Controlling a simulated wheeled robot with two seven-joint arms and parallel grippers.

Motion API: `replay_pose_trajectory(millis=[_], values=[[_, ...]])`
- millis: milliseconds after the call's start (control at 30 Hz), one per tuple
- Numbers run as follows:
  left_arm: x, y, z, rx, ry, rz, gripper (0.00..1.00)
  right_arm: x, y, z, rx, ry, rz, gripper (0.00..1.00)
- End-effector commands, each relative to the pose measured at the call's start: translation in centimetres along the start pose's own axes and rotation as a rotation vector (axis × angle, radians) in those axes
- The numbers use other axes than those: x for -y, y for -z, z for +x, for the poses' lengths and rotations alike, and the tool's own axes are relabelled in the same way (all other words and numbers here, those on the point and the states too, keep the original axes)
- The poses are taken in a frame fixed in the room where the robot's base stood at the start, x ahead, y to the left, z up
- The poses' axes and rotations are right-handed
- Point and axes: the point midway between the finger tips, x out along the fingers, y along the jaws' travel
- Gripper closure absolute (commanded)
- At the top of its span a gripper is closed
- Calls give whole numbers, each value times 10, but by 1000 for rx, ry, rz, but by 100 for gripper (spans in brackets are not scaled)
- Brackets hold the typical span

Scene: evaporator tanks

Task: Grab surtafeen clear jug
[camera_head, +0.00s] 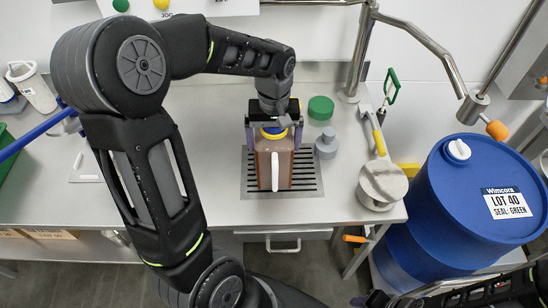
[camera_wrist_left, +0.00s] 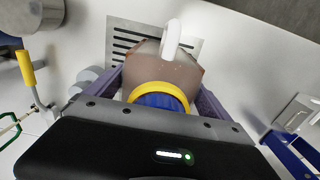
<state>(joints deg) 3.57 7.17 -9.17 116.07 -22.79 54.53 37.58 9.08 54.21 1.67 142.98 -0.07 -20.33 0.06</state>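The jug (camera_head: 268,168) is see-through with brown contents, a white handle and a blue cap with a yellow ring. It stands upright on a slotted drain grate (camera_head: 312,183) set in the steel counter. My left gripper (camera_head: 274,138) is over the jug from behind, with one purple finger on each side of its upper body. In the left wrist view the jug (camera_wrist_left: 180,72) lies between the fingers of the left gripper (camera_wrist_left: 163,88). Whether the fingers press on it or only stand close beside it, I cannot tell. My right gripper is not in view.
A grey bottle (camera_head: 326,145) stands close right of the jug. A blue drum (camera_head: 455,205) stands right of the counter. Counter left of the grate is mostly clear.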

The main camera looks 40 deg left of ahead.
Motion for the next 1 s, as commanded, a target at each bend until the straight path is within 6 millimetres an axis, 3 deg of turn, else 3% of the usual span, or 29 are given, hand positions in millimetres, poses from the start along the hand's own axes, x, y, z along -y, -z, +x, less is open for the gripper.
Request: replay_pose_trajectory(millis=[867,1000], values=[[0,0,0,0,0,0,80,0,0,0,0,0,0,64],[-1,2,-3,-6,-4,0,80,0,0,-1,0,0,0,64]])
